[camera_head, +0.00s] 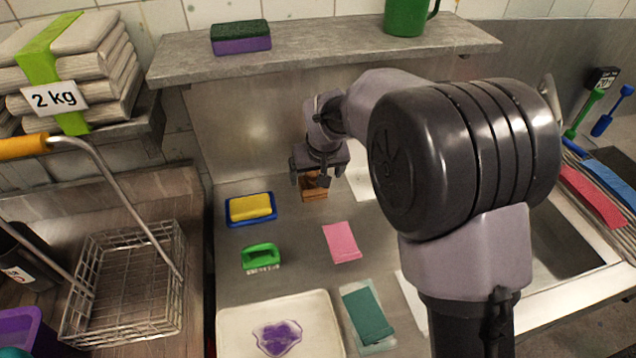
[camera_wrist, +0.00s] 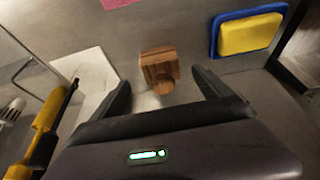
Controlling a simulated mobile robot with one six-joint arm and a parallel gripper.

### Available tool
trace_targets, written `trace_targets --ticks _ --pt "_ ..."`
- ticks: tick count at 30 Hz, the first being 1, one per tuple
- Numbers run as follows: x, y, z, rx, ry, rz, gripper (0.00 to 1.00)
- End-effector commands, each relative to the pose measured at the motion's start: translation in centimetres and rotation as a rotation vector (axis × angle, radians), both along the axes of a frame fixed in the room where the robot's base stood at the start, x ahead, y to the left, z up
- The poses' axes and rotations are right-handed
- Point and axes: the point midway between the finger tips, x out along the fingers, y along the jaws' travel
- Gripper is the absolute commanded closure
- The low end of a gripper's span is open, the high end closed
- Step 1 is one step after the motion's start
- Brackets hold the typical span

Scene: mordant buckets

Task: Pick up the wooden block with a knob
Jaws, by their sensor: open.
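The wooden block with a knob (camera_head: 314,186) stands on the grey metal counter below the shelf. It is brown, and my gripper hides its upper part in the head view. In the wrist view the block (camera_wrist: 158,62) lies ahead of the fingers, with its round knob (camera_wrist: 163,87) towards me. My gripper (camera_head: 318,176) is open above the block, pointing down. In the wrist view the fingertips (camera_wrist: 160,84) are on either side of the knob with gaps, and nothing is gripped.
A yellow sponge (camera_head: 250,207) on a blue tray lies left of the block. A green brush (camera_head: 261,256), a pink cloth (camera_head: 341,242) and a white tray (camera_head: 232,318) with a purple stain are nearer. A shelf (camera_head: 330,47) overhangs behind; a wire basket (camera_head: 118,312) stands left.

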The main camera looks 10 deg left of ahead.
Motion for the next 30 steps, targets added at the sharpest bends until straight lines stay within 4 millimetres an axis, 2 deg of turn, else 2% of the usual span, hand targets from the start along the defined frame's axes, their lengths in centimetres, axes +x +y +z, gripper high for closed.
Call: trace_targets --ticks 1,8,15,21,30 --pt "0.4 0.2 -1.4 0.0 0.001 -0.001 0.11" --pt "1.3 0.7 -3.4 0.001 -0.001 -0.002 0.11" --pt "2.9 1.7 -7.4 0.001 0.001 -0.003 0.11" --pt "3.0 1.8 -7.2 0.001 0.0 -0.003 0.11" --pt "3.0 1.8 -7.2 0.001 0.0 -0.003 0.7"
